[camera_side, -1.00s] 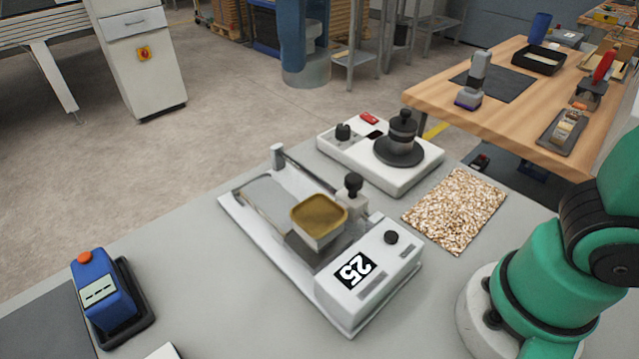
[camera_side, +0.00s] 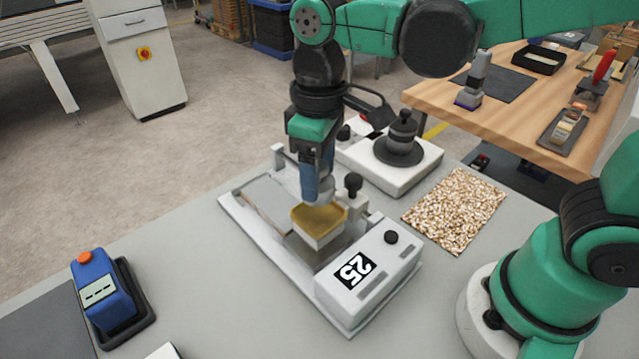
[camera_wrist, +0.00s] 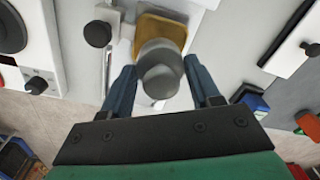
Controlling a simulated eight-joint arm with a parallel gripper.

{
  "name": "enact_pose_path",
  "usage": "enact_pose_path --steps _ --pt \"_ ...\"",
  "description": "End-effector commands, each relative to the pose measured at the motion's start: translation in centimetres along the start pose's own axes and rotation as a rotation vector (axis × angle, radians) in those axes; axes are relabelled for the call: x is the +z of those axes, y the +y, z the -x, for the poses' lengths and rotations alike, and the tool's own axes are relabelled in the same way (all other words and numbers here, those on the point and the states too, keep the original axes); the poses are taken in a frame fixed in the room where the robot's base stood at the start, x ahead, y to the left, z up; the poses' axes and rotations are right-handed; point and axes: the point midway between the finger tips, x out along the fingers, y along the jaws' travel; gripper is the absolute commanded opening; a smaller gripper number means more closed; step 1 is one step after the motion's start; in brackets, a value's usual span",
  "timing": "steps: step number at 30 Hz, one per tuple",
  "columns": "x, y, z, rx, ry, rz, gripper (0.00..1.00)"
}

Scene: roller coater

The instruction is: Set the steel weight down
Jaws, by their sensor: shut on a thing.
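The steel weight (camera_wrist: 160,70) is a grey metal cylinder with a narrower knob, held between the two blue fingers of my gripper (camera_wrist: 160,82) in the wrist view. In the side view my gripper (camera_side: 316,182) points down over the coater, and the weight (camera_side: 323,192) shows only partly behind the fingers. Directly below is a white block with an ochre top (camera_side: 318,216), which also shows in the wrist view (camera_wrist: 150,33). The weight's underside is at or just above this ochre top; I cannot tell whether they touch.
The white coater (camera_side: 345,312) marked 25 surrounds the block, with a black knob (camera_side: 353,183) close to the right of my gripper. A hotplate-like unit (camera_side: 398,165) stands behind. A granular mat (camera_side: 455,210) lies right, and a blue device (camera_side: 103,295) front left. Bench between is clear.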

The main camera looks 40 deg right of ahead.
Motion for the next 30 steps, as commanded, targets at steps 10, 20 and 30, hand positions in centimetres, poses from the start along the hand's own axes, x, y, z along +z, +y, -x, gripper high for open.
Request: enact_pose_path --steps 10,20,30 --pt "0.0 0.1 -3.4 0.0 0.0 0.0 0.0" --pt "0.0 0.1 -3.7 0.0 0.0 0.0 0.0" --pt "0.0 0.1 -3.9 0.0 0.0 0.0 0.87"
